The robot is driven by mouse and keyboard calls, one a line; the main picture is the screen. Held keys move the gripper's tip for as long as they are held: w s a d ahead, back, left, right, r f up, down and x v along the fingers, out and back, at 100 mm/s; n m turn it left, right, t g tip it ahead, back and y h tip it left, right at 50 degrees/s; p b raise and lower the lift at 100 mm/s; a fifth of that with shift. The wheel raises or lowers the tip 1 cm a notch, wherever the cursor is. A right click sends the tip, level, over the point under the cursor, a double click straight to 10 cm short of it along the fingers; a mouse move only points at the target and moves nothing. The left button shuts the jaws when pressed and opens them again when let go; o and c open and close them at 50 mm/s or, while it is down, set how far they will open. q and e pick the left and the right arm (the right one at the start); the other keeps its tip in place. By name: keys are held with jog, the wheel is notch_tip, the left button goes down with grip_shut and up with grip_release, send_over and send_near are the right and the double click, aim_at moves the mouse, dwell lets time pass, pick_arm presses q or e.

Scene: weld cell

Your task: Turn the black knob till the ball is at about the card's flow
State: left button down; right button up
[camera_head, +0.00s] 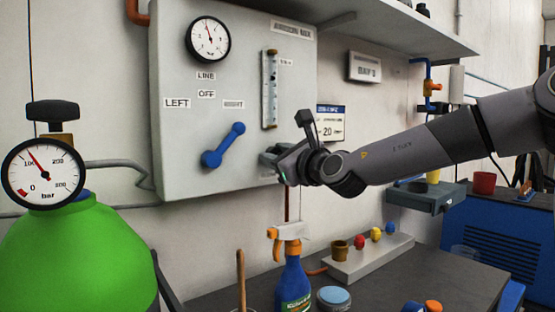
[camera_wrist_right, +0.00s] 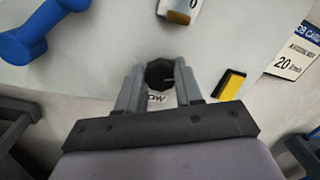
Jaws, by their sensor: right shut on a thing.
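The black knob (camera_wrist_right: 160,73) sits on the panel between the fingers of my right gripper (camera_wrist_right: 160,88), which is shut on it. In the head view my right gripper (camera_head: 272,160) is at the panel's lower right and hides the knob. The job card (camera_head: 330,122) hangs right of the panel; in the wrist view the card (camera_wrist_right: 293,53) reads 20 l/min. My left gripper is not in view.
A blue lever (camera_head: 223,146) is left of the knob on the grey panel (camera_head: 175,140). A round gauge (camera_head: 208,39) is above it. A green cylinder (camera_head: 80,255) with a gauge stands at left. A blue spray bottle (camera_head: 292,285) stands below on the bench (camera_head: 450,275).

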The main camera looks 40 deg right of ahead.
dwell(0.4)
jog(key=o, duration=1)
jog(key=shift+s, duration=0.15)
jog(key=s, duration=0.4)
jog(key=s+a+b, duration=0.1)
jog(key=s, duration=0.1)
jog(key=shift+s+a+f, duration=0.1)
jog(key=shift+s+f, duration=0.05)
jog(key=shift+s, duration=0.25)
